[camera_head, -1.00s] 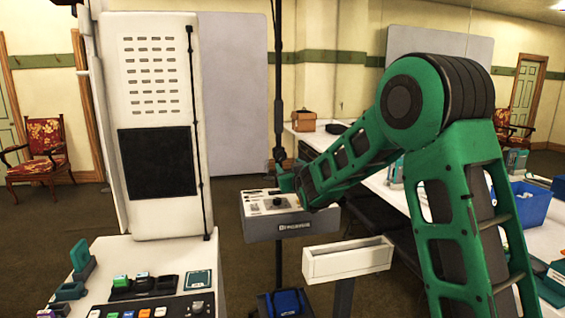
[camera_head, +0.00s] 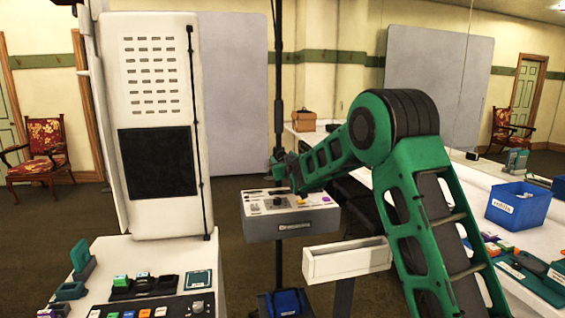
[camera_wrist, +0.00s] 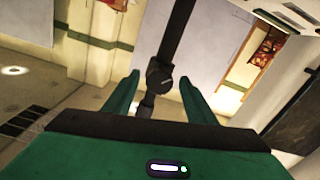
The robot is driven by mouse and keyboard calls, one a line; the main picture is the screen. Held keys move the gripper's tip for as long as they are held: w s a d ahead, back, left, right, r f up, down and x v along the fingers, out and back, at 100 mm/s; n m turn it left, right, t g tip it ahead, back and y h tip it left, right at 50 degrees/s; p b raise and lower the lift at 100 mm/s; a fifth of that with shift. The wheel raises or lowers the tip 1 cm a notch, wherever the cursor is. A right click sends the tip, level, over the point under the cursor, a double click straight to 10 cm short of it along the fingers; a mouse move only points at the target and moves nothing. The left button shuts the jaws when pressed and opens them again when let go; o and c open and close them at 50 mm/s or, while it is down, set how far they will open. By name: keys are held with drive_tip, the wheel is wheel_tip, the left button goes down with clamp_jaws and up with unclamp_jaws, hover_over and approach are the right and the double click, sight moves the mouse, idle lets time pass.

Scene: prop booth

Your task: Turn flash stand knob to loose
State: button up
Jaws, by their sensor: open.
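The flash stand is a thin black pole (camera_head: 278,60) rising upright behind the grey control box in the head view. Its black knob (camera_wrist: 160,72) shows in the wrist view, on a collar of the pole. My gripper (camera_wrist: 159,80) is open, with one green finger on each side of the knob and visible gaps between. I cannot tell how deep the knob sits between the fingers. In the head view my gripper (camera_head: 282,165) is at the pole, just above the box's back edge, and it hides the knob. The knob's marking is too small to read.
The grey control box (camera_head: 290,229) with small knobs stands just below my gripper. A white open tray (camera_head: 345,262) is in front of it. A tall white panel (camera_head: 155,110) stands left. A white table with a blue bin (camera_head: 519,205) is at the right.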

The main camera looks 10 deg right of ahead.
drive_tip(key=c, duration=1)
drive_tip(key=shift+c, duration=0.2)
